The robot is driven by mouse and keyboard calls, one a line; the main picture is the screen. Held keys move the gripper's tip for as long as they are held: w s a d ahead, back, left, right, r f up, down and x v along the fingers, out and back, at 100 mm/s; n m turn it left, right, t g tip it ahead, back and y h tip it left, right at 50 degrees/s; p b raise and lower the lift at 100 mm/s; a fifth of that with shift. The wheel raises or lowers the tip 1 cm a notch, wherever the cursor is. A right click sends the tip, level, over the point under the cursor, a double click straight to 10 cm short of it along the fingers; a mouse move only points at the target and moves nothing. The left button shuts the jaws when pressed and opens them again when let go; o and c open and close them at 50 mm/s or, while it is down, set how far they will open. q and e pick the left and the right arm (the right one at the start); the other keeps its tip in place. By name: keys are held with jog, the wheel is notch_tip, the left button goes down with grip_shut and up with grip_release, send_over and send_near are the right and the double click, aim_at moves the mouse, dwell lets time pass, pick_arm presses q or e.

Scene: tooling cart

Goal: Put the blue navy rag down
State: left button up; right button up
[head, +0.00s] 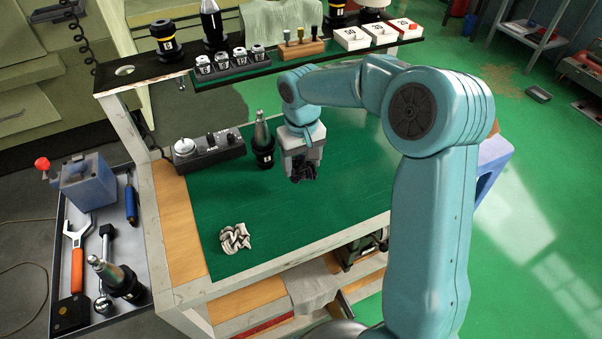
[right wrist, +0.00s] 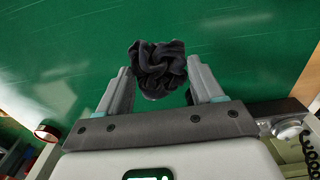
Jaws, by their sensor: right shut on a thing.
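The navy rag, a dark crumpled bundle (right wrist: 158,68), is between the fingers of my right gripper (right wrist: 160,82) in the right wrist view. In the head view, my right gripper (head: 303,172) points down over the green mat (head: 340,200) on the cart, and the dark rag shows just below its fingers. The gripper is shut on the rag. I cannot tell whether the rag touches the mat. My left gripper is not in view.
A pale crumpled rag (head: 235,238) lies on the mat at the front left. A tool holder (head: 262,142) and a presetter box (head: 209,150) stand behind. A shelf (head: 240,74) with several tools overhangs the back. The mat's right part is clear.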

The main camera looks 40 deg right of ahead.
aim_at(301, 172)
jog(key=f, duration=0.5)
jog(key=shift+w+d, duration=0.2)
jog(key=shift+w, duration=0.15)
jog(key=shift+s+a+f, duration=0.1)
jog(key=shift+s, duration=0.05)
jog(key=shift+w+f, duration=0.2)
jog(key=shift+f, duration=0.05)
jog(key=o, duration=0.7)
jog(key=shift+c, duration=0.2)
jog(key=o, duration=0.3)
jog(key=shift+s+r, duration=0.1)
jog(key=shift+s, duration=0.05)
jog(key=shift+o, duration=0.2)
